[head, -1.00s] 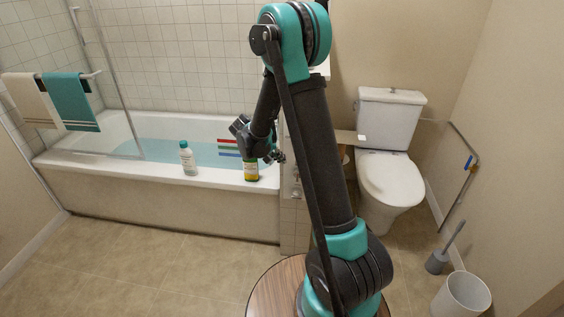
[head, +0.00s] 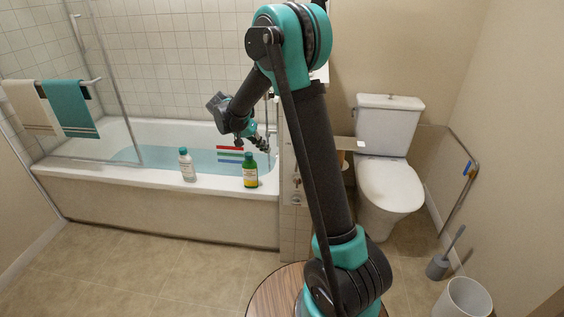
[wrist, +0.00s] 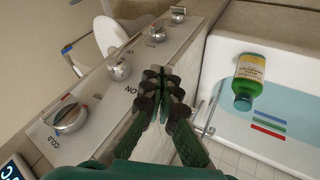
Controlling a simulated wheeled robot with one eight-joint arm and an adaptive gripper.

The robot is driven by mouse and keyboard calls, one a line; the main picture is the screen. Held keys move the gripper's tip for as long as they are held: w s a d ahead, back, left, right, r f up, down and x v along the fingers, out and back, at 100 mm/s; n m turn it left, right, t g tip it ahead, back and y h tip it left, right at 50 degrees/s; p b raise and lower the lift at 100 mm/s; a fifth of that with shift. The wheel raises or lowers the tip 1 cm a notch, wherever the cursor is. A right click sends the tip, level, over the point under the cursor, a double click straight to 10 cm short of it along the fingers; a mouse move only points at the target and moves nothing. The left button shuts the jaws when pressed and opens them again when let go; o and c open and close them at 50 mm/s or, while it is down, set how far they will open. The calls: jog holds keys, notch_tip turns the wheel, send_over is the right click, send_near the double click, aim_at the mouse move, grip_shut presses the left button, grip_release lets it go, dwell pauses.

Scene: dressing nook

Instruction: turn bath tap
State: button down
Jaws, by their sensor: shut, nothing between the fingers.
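Several chrome tap controls stand in a row on a pale ledge in the wrist view. The largest knob (wrist: 70,115) is nearest, at left, with lettering that looks like "COLD" beside it. A second knob (wrist: 120,68) sits further along with a short black label by it. Smaller chrome fittings (wrist: 157,32) follow toward the far end. My gripper (wrist: 165,92) is shut and empty, above the ledge's bath-side edge, apart from the knobs in the picture. In the head view my gripper (head: 262,145) is over the bath's right end; the controls are hard to make out there.
The bath (head: 130,180) holds blue water. A green bottle (head: 250,172) and a white bottle (head: 187,165) stand on its front rim, close to my arm. A toilet (head: 385,185) stands at right. Towels (head: 68,105) hang at left. The floor before the bath is clear.

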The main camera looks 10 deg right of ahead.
jog(key=shift+m, duration=0.5)
jog(key=x, duration=0.3)
jog(key=d+x, duration=0.1)
jog(key=x, duration=0.3)
jog(key=s+r+x, duration=0.1)
jog(key=x, duration=0.3)
jog(key=shift+d, duration=0.4)
jog(key=shift+s+d+f, duration=0.15)
jog(key=shift+s+d, duration=0.2)
jog(key=shift+d, duration=0.3)
jog(key=shift+s+d+f, duration=0.2)
jog(key=shift+s+d, duration=0.05)
jog(key=shift+d, duration=0.3)
